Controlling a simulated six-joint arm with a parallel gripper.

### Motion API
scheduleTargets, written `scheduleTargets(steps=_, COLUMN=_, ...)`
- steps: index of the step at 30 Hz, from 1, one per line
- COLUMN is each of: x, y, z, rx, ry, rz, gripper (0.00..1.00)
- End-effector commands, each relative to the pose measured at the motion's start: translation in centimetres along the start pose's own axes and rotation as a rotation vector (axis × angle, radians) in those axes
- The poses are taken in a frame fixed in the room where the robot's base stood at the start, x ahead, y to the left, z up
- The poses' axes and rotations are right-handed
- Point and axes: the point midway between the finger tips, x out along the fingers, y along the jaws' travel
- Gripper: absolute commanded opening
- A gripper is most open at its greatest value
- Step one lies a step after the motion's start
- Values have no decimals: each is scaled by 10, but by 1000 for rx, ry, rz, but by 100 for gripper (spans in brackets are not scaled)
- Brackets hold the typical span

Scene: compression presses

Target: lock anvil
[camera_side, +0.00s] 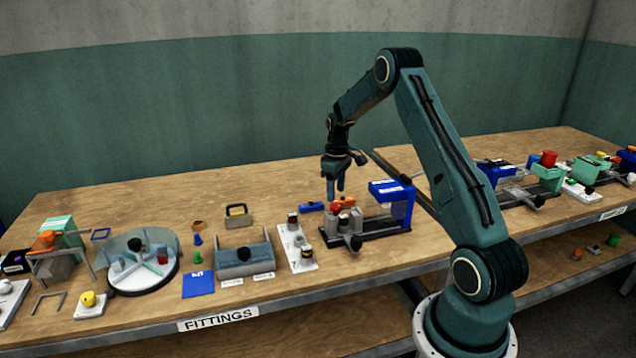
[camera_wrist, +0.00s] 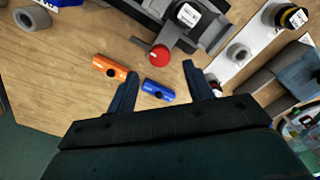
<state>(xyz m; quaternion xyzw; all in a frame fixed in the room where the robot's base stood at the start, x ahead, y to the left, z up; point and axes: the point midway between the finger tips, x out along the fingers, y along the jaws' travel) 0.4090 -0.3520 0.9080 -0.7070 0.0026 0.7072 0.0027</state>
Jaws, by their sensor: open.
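A small press stands near the middle of the bench in the side view, with a dark base (camera_side: 375,232), grey blocks (camera_side: 350,221), a front black knob (camera_side: 355,243) and a blue frame (camera_side: 397,203) at its right. I cannot tell which part is the anvil or its lock. In the wrist view, a red knob (camera_wrist: 160,55) sits on the press's near side. My gripper (camera_side: 335,194) is open and points down behind the grey blocks. Its fingertips also show in the wrist view (camera_wrist: 162,74), apart and holding nothing, near the red knob.
A blue cylinder (camera_wrist: 158,90) and an orange cylinder (camera_wrist: 110,68) lie on the bench by my fingers. A white plate with posts (camera_side: 297,248) stands left of the press. A grey tray (camera_side: 243,262) stands farther left. Other presses (camera_side: 535,180) stand at right.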

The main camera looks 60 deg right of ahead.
Motion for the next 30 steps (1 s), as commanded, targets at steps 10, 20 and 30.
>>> scheduleTargets(steps=10, x=45, y=0, z=0, rx=0, ry=-2, rz=-2, gripper=52)
scheduleTargets(steps=20, x=54, y=0, z=0, rx=0, ry=0, rz=0, gripper=52)
scheduleTargets(steps=30, x=54, y=0, z=0, rx=0, ry=0, rz=0, gripper=14)
